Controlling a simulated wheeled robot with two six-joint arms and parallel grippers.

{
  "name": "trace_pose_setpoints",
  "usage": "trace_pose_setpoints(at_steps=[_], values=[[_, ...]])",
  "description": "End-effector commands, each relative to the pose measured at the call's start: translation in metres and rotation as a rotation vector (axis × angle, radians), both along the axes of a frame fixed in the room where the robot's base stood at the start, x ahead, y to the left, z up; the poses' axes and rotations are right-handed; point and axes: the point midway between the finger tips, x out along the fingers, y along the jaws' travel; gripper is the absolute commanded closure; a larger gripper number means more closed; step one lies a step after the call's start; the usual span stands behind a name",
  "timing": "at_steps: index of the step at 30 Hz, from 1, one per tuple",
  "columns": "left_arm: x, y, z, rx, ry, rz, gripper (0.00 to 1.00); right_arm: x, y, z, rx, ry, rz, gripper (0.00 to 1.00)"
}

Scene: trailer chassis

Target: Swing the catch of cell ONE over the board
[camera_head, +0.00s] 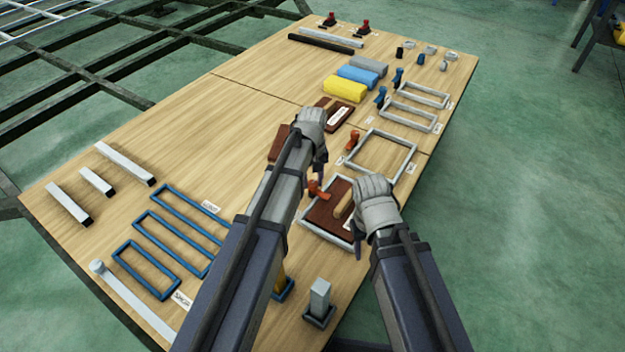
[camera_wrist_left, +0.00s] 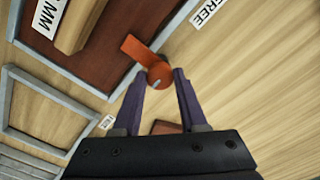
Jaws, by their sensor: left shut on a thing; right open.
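The orange catch (camera_head: 317,188) stands at the far edge of the near grey-framed cell (camera_head: 326,239). My left gripper (camera_head: 319,179) is shut on its round pivot end; the left wrist view shows the catch (camera_wrist_left: 143,54) between the fingertips (camera_wrist_left: 160,76). The lever points across the frame bar and its tip overlaps the brown board (camera_head: 322,209). The board lies in the frame with a wooden handle (camera_wrist_left: 78,25) and a label partly reading MM. My right gripper (camera_head: 357,243) is open beside the board's right side.
An empty grey frame (camera_head: 413,160) with another orange catch (camera_head: 352,141) lies beyond. Another brown board (camera_head: 335,112), yellow, blue and grey blocks (camera_head: 345,89) and blue catches (camera_head: 380,96) are farther back. Blue frames (camera_head: 150,268) lie left. A grey post (camera_head: 319,298) stands near the front edge.

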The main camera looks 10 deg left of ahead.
Motion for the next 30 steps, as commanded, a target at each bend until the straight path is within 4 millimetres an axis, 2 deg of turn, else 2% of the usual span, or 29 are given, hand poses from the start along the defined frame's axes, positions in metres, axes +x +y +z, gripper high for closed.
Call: trace_pose_setpoints(at_steps=[9, 10, 17, 30], values=[[0.0, 0.0005, 0.0, 0.001, -0.001, 0.003, 1.0, 0.0, 0.0, 0.0, 0.0, 0.0, 0.0, 0.5], [0.0, 0.0005, 0.0, 0.001, -0.001, 0.003, 0.55, 0.0, 0.0, 0.0, 0.0, 0.0, 0.0, 0.5], [0.0001, 0.0004, 0.0, 0.0, 0.0, 0.002, 0.29, 0.0, 0.0, 0.0, 0.0, 0.0, 0.0, 0.5], [0.0001, 0.0001, 0.0069, 0.0, 0.0, 0.001, 0.28, -0.0001, -0.0001, 0.0069, -0.001, 0.0, -0.001, 0.5]])
